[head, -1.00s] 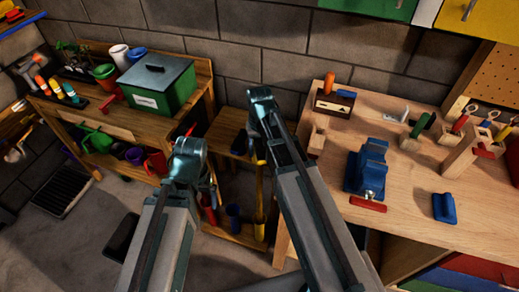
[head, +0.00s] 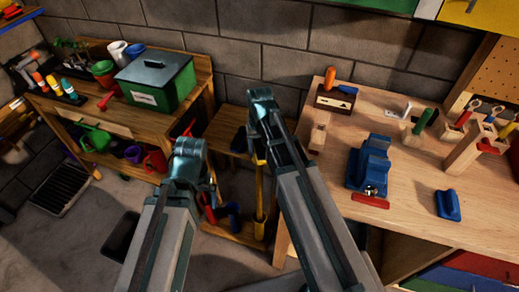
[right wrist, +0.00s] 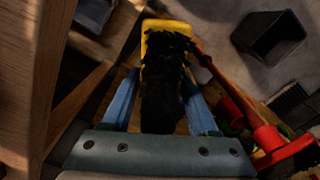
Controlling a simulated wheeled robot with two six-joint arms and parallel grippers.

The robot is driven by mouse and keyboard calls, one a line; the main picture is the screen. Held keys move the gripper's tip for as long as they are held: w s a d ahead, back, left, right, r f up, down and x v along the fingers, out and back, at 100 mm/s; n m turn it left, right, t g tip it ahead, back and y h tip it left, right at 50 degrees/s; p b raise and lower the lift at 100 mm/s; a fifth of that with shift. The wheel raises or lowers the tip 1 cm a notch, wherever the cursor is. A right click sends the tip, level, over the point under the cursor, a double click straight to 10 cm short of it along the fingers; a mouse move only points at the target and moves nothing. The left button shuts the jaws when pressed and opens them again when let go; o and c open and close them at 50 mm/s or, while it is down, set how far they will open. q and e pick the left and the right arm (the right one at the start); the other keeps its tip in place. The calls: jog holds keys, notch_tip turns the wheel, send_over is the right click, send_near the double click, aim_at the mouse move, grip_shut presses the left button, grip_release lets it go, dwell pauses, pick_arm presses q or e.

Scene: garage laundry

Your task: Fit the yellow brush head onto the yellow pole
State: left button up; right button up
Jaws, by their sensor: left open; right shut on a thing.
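The yellow brush head (right wrist: 165,32) with black bristles is held between the blue fingers of my right gripper (right wrist: 163,105) in the right wrist view. My right gripper (head: 262,112) is also in the head view, beside the back wall, left of the workbench. A narrow yellow upright, apparently the yellow pole (head: 259,195), stands below it, partly hidden by my right arm. I cannot tell whether the brush head touches it. My left gripper (head: 189,150) is open and seems empty, in front of the shelf unit; its fingertips are hard to make out.
The workbench (head: 440,240) on the right carries a blue vise (head: 368,165) and several tools. A shelf unit (head: 105,105) on the left carries a green box (head: 156,82) and pots. A small wooden stand (head: 226,122) is between them. Bare floor (head: 75,250) lies at lower left.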

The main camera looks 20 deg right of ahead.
jog(key=shift+f+b, duration=0.4)
jog(key=shift+f, duration=0.1)
jog(key=o, duration=1.5)
jog(key=shift+r, duration=0.1)
notch_tip(320, 180, up, 14)
jog(key=p, duration=1.4)
jog(key=shift+f, duration=0.25)
notch_tip(320, 180, down, 13)
jog(key=b, duration=1.3)
